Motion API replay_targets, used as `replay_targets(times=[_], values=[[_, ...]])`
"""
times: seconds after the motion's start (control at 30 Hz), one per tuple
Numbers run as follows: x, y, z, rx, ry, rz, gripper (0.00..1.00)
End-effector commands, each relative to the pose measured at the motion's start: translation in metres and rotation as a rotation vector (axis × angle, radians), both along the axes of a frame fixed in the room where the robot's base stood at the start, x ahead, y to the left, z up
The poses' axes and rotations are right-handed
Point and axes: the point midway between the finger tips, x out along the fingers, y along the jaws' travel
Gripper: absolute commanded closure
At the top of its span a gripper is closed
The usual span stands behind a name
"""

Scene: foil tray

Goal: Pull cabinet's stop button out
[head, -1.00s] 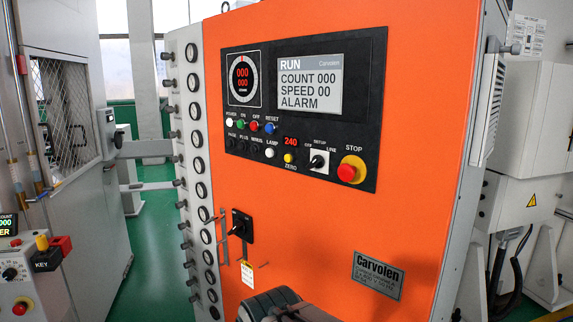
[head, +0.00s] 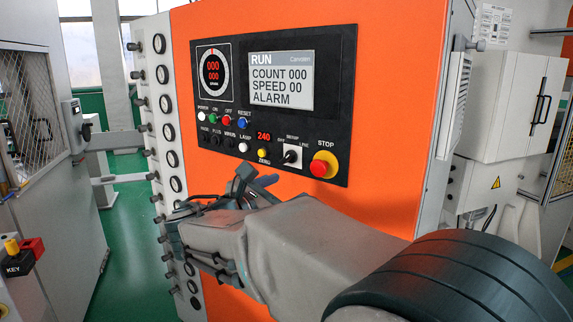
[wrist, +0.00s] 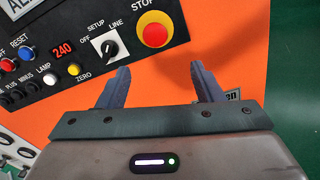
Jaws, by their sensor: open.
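The red stop button (head: 322,168) with its yellow collar sits at the lower right of the black panel (head: 345,110) on the orange cabinet (head: 410,80). In the wrist view the stop button (wrist: 155,34) is ahead of my fingers, near the top middle. My gripper (head: 257,182) is in front of the cabinet, left of and below the button in the head view. In the wrist view my gripper (wrist: 160,68) has its two fingers spread wide with nothing between them, apart from the button. My arm hides the lower cabinet front.
The setup/line selector knob (head: 291,154) and yellow zero button (head: 263,154) are left of the stop button. A column of round gauges (head: 167,131) runs down the cabinet's left edge. A key box (head: 22,259) stands at far left. Green floor (head: 125,230) is open between machines.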

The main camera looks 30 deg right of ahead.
Motion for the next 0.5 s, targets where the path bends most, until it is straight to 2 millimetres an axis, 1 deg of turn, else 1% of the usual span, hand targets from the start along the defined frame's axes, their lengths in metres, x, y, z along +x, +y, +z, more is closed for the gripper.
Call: replay_targets(times=[0.03,0.13,0.23,0.37,0.5], values=[[0.003,0.000,0.005,-0.024,0.008,0.004,0.40],[0.006,-0.004,0.009,-0.045,0.015,0.006,0.40],[0.010,-0.016,0.010,-0.046,0.015,0.003,0.40],[0.018,-0.040,0.010,-0.044,0.016,0.002,0.40],[0.028,-0.069,0.011,-0.045,0.016,0.003,0.40]])
